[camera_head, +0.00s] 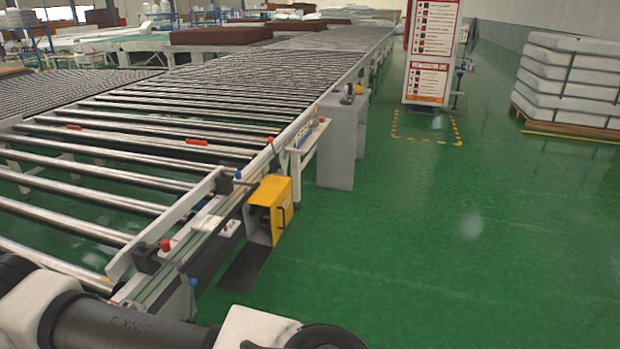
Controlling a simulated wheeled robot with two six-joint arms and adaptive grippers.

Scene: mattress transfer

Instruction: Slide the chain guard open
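A yellow box-like cover (272,208) with a dark handle on its right face is mounted on the near side of the roller conveyor. It may be the chain guard, but I cannot tell for sure. Its near end shows a dark opening. A pale side rail (165,230) runs along the conveyor edge to its left. Only white and dark links of my own arm show along the bottom edge, apart from the yellow cover. Neither gripper is in view.
The roller conveyor (100,205) fills the left and runs far back. A grey cabinet (338,150) stands against its side. A red-and-white sign stand (432,50) and stacked white mattresses (572,82) stand farther back. The green floor (450,250) at right is clear.

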